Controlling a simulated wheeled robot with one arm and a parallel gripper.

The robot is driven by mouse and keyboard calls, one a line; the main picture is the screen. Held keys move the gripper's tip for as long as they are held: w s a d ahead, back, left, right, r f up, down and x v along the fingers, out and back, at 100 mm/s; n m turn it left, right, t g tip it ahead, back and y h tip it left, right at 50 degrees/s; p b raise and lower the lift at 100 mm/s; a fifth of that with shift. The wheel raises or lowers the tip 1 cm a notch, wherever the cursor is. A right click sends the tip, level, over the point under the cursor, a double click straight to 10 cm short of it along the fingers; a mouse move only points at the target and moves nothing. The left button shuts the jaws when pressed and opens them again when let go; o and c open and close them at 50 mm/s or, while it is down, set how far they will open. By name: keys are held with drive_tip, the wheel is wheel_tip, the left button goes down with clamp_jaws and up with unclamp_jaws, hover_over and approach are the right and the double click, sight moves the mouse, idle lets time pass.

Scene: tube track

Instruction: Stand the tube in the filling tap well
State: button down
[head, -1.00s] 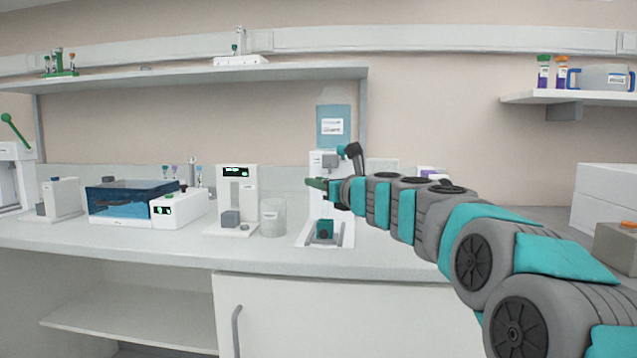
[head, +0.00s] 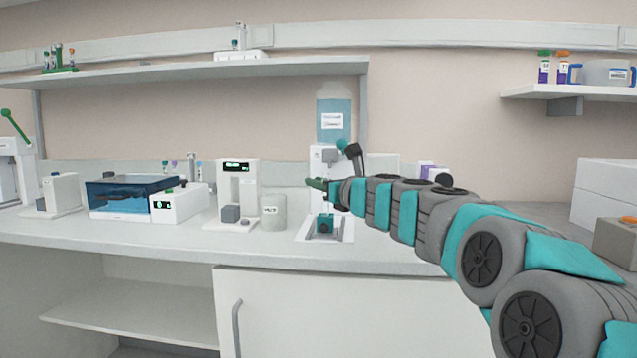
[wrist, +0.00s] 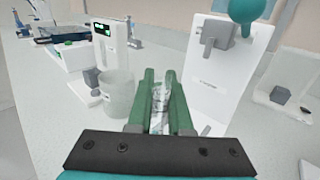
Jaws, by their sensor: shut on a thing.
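My gripper (wrist: 161,88) is shut on a clear tube (wrist: 159,104), which sits between the green fingers in the wrist view. In the head view my gripper (head: 316,183) is in front of the white filling tap stand (head: 317,163), above its base; the tube cannot be made out there. A teal block with a dark opening (head: 325,224), seemingly the well, sits low on the base. In the wrist view the stand (wrist: 223,75) is right of my gripper, and the well is not clearly visible.
A clear beaker (head: 273,212) stands left of the tap, also close left of my gripper in the wrist view (wrist: 117,92). A white device with a green display (head: 237,190) and a blue water bath (head: 130,196) stand farther left. A shelf (head: 200,70) runs above.

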drive_tip(key=shift+f, duration=0.3)
idle(0.4)
drive_tip(key=shift+f+b, duration=0.35)
drive_tip(key=shift+f, duration=0.1)
drive_tip(key=c, duration=0.8)
unclamp_jaws()
drive_tip(key=shift+o, duration=0.2)
drive_tip(key=shift+s+d, duration=0.1)
drive_tip(key=shift+d, duration=0.05)
drive_tip(key=shift+v, duration=3.75)
